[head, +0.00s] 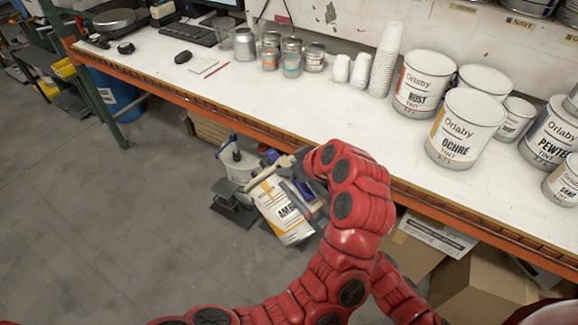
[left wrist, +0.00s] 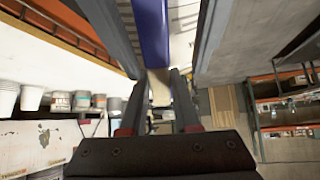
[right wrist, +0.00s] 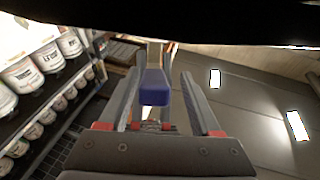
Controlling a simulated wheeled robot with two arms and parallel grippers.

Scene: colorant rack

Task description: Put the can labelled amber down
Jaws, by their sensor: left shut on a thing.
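The amber can (head: 275,211), white with an orange-yellow band and a partly hidden label, hangs tilted in front of the table's near edge in the head view. My left gripper (head: 303,198) is shut on it at its right side, and my red arm covers part of that area. The left wrist view shows the left gripper's fingers (left wrist: 157,85), but I cannot make out the can there. My right gripper (right wrist: 162,88) shows in the right wrist view with its fingers apart and no can between them. It is not identifiable in the head view.
The white table (head: 335,118) has clear room in its middle. Ochre (head: 465,130), rust (head: 423,82) and pewter (head: 550,138) cans stand to the right. Stacked cups (head: 384,62) and small jars (head: 291,62) stand at the back. Cardboard boxes (head: 490,292) lie below the edge.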

